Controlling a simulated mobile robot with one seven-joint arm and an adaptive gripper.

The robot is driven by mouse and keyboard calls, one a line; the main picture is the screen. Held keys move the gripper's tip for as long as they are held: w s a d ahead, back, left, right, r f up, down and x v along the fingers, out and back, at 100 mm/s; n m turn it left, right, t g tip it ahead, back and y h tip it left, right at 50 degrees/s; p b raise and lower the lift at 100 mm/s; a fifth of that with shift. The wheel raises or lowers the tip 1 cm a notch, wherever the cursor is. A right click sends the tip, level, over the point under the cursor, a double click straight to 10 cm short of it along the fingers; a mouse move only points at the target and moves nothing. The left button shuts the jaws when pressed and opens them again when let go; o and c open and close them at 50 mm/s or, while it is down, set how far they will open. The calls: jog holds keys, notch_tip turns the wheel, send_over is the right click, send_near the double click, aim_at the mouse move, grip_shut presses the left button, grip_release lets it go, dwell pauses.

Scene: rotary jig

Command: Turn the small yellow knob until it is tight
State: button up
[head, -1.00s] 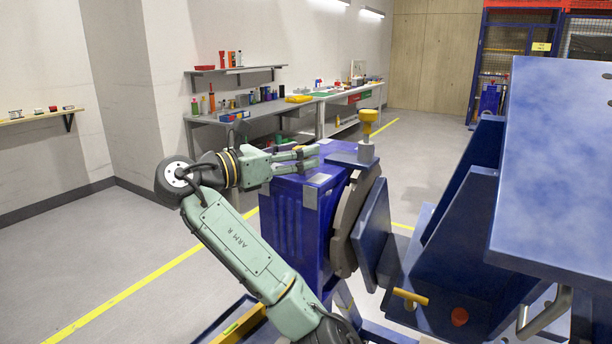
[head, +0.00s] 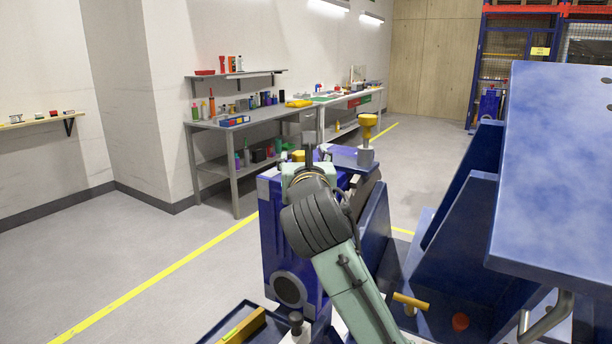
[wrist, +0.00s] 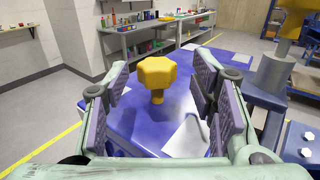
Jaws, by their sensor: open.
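The small yellow knob (wrist: 157,72) is lobed and stands upright on a short yellow stem on top of the blue housing (wrist: 140,118). In the head view the knob (head: 298,155) shows just beyond my wrist, on the housing (head: 270,225). My gripper (wrist: 160,98) is open, with one pair of finger pads left of the knob and one right. The knob appears between and a little beyond the pads, with a gap on both sides. In the head view my wrist hides most of my gripper.
A bigger yellow knob (head: 368,122) on a grey post stands to the right, close to my right finger in the wrist view (wrist: 292,22). A yellow T-handle (head: 410,300) and a large blue plate (head: 555,170) are further right. A workbench (head: 255,120) stands behind.

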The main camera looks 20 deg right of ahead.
jog(key=b+v, duration=0.2)
jog(key=v, duration=0.7)
jog(key=shift+s+a+b, duration=0.2)
jog(key=shift+s+b, duration=0.05)
jog(key=shift+b, duration=0.05)
jog(key=shift+f, duration=0.1)
